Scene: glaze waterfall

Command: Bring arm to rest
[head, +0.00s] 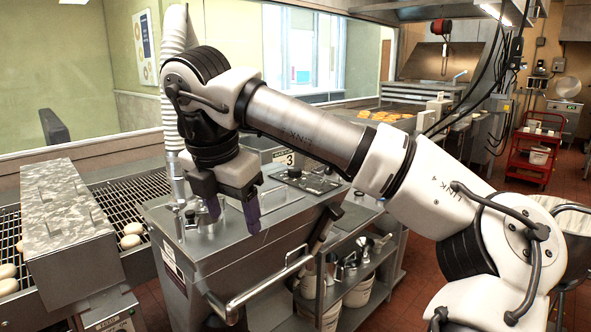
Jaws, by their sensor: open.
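My arm reaches from the lower right across the head view to the upper left. My gripper (232,222) hangs at its end, pointing down, with two purple fingertips apart and nothing between them. It is in front of and above the steel glazing machine (205,255). Whether the fingertips touch the machine's top cannot be told from this view.
A wire conveyor (125,205) with pale doughnuts (130,240) runs at the left under a steel cover (65,215). A bent handle rail (265,290) juts from the machine's front. Shelves with buckets (360,292) stand right of it. A red cart (535,150) stands at the far right.

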